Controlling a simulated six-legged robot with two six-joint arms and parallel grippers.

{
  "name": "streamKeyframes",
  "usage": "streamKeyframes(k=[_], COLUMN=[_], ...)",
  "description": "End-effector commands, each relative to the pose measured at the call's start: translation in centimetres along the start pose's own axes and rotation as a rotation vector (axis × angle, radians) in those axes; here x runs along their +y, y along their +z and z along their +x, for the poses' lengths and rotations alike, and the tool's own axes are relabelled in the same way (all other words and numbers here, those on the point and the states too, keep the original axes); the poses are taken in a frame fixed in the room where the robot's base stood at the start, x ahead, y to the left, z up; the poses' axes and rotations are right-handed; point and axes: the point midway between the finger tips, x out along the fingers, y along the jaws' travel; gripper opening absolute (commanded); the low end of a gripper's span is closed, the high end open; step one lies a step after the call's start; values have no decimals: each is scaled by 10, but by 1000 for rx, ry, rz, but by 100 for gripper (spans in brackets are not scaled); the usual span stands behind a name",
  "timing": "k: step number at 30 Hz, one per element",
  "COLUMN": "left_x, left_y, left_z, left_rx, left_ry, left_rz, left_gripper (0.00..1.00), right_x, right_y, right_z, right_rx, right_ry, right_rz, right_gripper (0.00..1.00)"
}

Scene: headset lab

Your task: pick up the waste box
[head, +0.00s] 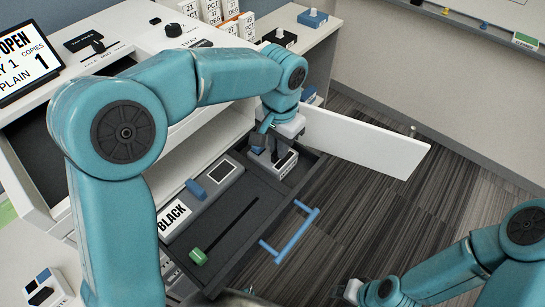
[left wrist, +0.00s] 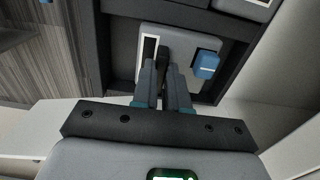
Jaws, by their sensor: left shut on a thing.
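The waste box (head: 284,165) is a small light box with a dark window and a partly hidden label. It sits at the back end of the open drawer. My left gripper (head: 275,145) reaches down from above and is shut on the dark upright grip of the box. In the left wrist view the fingers (left wrist: 165,72) close around that dark grip, over the box's grey top (left wrist: 183,42). I cannot tell whether the box is clear of the drawer floor. My right gripper (head: 372,292) is at the bottom edge, partly cut off, and its jaws are unclear.
The dark drawer has a blue handle (head: 290,231). A white door panel (head: 365,140) stands open behind the gripper. The striped floor (head: 370,215) to the right is clear.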

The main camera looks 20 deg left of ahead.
Motion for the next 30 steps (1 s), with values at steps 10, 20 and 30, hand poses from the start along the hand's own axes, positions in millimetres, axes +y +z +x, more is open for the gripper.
streamKeyframes(k=[10,20,30], left_x=[0,0,0], left_y=[-1,-1,0], left_z=[-19,-86,-101], left_rx=[4,4,1], left_ry=[0,-1,0], left_rz=[-1,0,0], left_gripper=[0,0,0], right_x=[0,-2,-2], right_y=[0,0,0], right_z=[-1,-5,-6], right_rx=[0,0,0], right_ry=[0,0,0], right_rz=[0,0,0], right_gripper=[43,43,43])
